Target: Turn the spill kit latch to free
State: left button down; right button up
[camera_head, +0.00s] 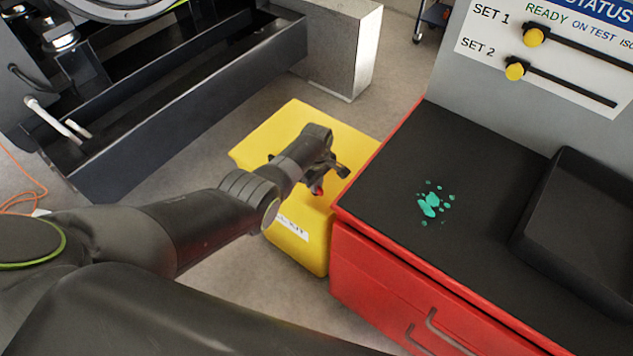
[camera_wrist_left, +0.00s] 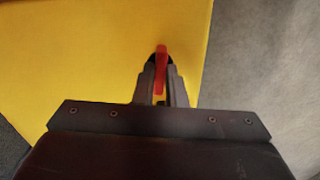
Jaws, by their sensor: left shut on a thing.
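The spill kit is a yellow box (camera_head: 285,133) on the floor in the middle of the head view, with a partly hidden white label on its front. It fills much of the left wrist view (camera_wrist_left: 75,60). The red latch (camera_wrist_left: 161,68) is on its yellow face and points up in the left wrist view. In the head view only a bit of red (camera_head: 317,190) shows by the fingers. My left gripper (camera_wrist_left: 161,88) is shut on the red latch. In the head view the left gripper (camera_head: 325,183) is over the box's front. My right gripper is not in view.
A red cabinet (camera_head: 390,285) with a black top (camera_head: 450,170) stands close to the box's right. Green splashes (camera_head: 431,203) and a black tray (camera_head: 590,215) are on that top. A dark genset frame (camera_head: 190,105) is at left. A grey block (camera_head: 335,45) stands behind.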

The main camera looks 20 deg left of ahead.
pick_arm(q)
jog(key=shift+r+n, duration=0.1)
jog(key=shift+n, duration=0.4)
jog(key=c, duration=1.5)
grip_release()
jog(key=shift+r+p, duration=0.4)
notch_tip(320, 180, up, 6)
jog(key=p, duration=0.2)
jog(key=shift+f+p, duration=0.2)
jog(key=shift+p, duration=0.15)
jog(key=shift+r+p, duration=0.5)
jog(key=shift+r, duration=4.95)
